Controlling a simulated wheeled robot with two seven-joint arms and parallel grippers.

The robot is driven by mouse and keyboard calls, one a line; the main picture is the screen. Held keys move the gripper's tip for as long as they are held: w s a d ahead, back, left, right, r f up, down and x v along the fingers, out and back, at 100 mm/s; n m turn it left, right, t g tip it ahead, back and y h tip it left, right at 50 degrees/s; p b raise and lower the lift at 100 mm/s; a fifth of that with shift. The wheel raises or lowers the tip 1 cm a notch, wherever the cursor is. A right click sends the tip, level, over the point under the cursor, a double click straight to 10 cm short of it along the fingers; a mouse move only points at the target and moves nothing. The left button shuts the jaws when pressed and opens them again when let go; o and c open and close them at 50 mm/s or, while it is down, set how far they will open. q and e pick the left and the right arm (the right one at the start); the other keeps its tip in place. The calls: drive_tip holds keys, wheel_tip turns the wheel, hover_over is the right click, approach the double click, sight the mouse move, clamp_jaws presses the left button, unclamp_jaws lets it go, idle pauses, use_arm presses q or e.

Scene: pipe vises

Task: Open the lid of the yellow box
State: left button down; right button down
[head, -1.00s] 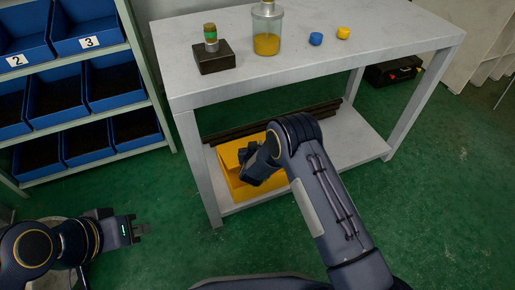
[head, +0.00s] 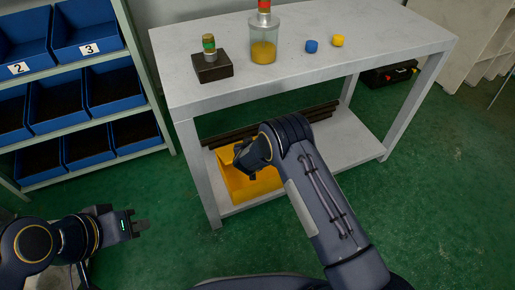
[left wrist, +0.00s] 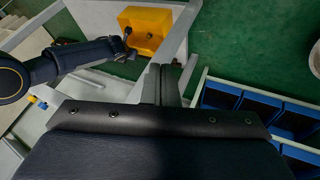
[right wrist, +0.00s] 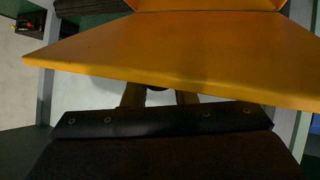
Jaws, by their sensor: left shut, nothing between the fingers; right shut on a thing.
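The yellow box (head: 266,184) stands on the lower shelf of the grey table. It also shows in the left wrist view (left wrist: 152,28). My right gripper (head: 242,172) is at the box's upper part, and my arm hides some of the box. In the right wrist view, a broad yellow panel (right wrist: 170,50), apparently the lid, crosses in front of the fingers (right wrist: 158,97). The gripper is shut on its edge. The lid looks tilted up, but how far I cannot tell. My left gripper (head: 146,227) is shut and empty, above the floor at left.
The grey table (head: 375,50) carries a dark block (head: 212,68), a jar (head: 263,48) and blue and yellow caps (head: 312,46). Dark pipes (head: 325,110) lie behind the box on the lower shelf. A rack of blue bins (head: 85,93) stands at left. Green floor is clear at right.

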drive_tip(key=shift+w+r, duration=0.1)
drive_tip(key=shift+r, duration=0.05)
use_arm(q)
drive_tip(key=w+d+f+n, duration=0.2)
drive_tip(key=w, duration=0.5)
drive_tip(key=w+d+f+n, duration=0.2)
drive_tip(key=w, duration=0.5)
use_arm(e)
drive_tip(key=shift+a, duration=0.1)
use_arm(q)
drive_tip(key=w+d+f+n+t, duration=0.2)
drive_tip(key=w+d+f+n, duration=0.1)
drive_tip(key=w+d+f, duration=0.55)
drive_tip(key=w+d+f+n+t, duration=0.1)
drive_tip(key=d+f+n, duration=0.1)
drive_tip(key=d+f, duration=0.45)
drive_tip(key=d+f+n+t, duration=0.1)
drive_tip(key=d+f+n, duration=0.15)
drive_tip(key=f, duration=0.75)
drive_tip(key=w+d+n+t+y, duration=0.3)
drive_tip(key=d+n+t, duration=0.2)
drive_tip(key=d+n, duration=1.05)
drive_tip(key=w+a+f+n+g+y, duration=0.1)
drive_tip(key=w+a+n+y, duration=0.4)
drive_tip(key=w+n, duration=0.5)
drive_tip(key=shift+w+a+f+n+g, duration=0.15)
drive_tip(key=shift+a+f+n+g, duration=0.2)
drive_tip(key=shift+a+f, duration=0.6)
